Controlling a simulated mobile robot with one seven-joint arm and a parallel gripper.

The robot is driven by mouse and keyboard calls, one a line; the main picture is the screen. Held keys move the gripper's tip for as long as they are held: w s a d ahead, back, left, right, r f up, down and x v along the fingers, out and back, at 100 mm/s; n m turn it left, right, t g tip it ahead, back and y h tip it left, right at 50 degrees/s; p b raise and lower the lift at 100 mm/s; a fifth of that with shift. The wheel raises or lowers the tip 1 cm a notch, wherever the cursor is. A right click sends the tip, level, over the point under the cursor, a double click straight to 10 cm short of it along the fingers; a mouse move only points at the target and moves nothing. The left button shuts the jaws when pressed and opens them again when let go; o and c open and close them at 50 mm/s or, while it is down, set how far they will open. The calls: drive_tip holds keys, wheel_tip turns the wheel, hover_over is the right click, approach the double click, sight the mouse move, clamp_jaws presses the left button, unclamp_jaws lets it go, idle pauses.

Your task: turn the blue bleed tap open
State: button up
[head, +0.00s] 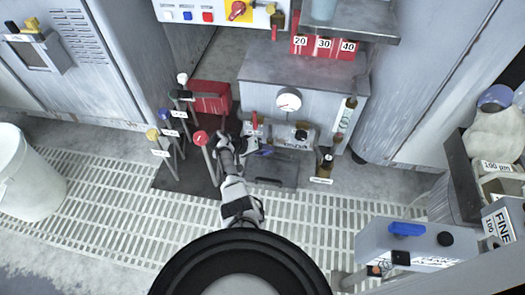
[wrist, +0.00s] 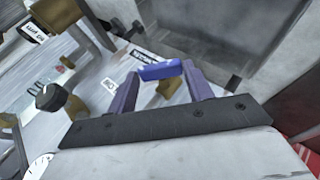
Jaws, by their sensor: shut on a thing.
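The blue bleed tap (wrist: 160,71) shows in the wrist view as a short blue lever between my two fingertips. It also shows as a small blue patch in the head view (head: 266,152), low on the front of the grey cabinet. My gripper (wrist: 161,74) is shut on the tap, with one finger at each end of the lever. In the head view my gripper (head: 252,148) reaches the fittings from the left. A brass-coloured body (wrist: 168,88) sits just behind the tap.
A black knob (wrist: 50,97) stands left of my gripper. A red-handled valve (head: 255,123) and a white dial gauge (head: 289,99) are above. Several floor levers (head: 200,138) stand close on the left. Another blue handle (head: 406,229) is on a grey box at lower right.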

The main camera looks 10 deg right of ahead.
drive_tip(key=o, duration=1)
